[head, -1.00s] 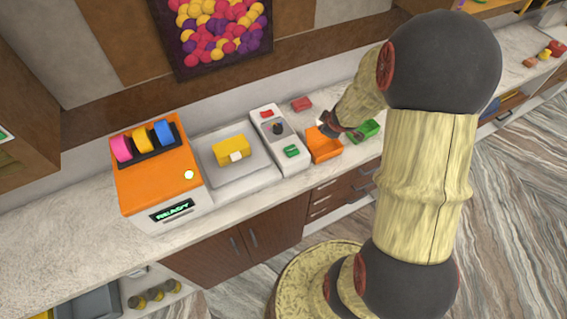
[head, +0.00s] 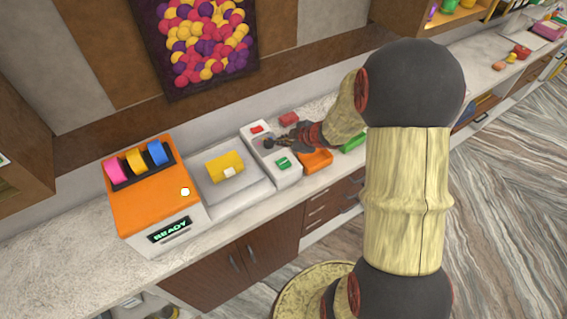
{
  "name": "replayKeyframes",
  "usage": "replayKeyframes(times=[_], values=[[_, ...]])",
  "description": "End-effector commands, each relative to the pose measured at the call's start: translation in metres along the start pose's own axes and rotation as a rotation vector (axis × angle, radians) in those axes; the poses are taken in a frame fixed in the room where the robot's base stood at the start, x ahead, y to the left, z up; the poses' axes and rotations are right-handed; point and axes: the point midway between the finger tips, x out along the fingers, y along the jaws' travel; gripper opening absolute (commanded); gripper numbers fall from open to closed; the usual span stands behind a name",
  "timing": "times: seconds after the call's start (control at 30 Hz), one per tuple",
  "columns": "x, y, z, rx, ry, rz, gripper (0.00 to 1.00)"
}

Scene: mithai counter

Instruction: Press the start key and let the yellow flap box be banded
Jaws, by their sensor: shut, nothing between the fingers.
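The yellow flap box (head: 222,168) sits on the grey bed beside the orange banding machine (head: 150,196), with a small white patch on its front. The machine's display (head: 169,230) reads READY, and a pale round button (head: 185,191) shows on its top. Right of the bed, a light control panel (head: 292,178) carries a red key (head: 257,129), a dark round knob (head: 268,143) and a green key (head: 283,163). My gripper (head: 280,141) is shut and empty, over the panel close to the knob. I cannot tell whether it touches anything.
Pink, yellow and blue rolls (head: 136,161) stand on the machine. An orange tray (head: 317,160) and a green tray (head: 353,142), partly behind my arm, lie right of the panel. A red block (head: 289,118) lies behind. The counter's left end (head: 80,235) is clear.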

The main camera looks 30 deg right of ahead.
Motion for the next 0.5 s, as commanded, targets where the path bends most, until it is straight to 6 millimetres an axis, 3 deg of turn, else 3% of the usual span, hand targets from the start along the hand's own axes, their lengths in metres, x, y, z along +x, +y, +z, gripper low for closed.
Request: replayKeyframes(times=[0.5], values=[[0.033, -0.024, 0.025, 0.0, -0.001, 0.001, 0.0]])
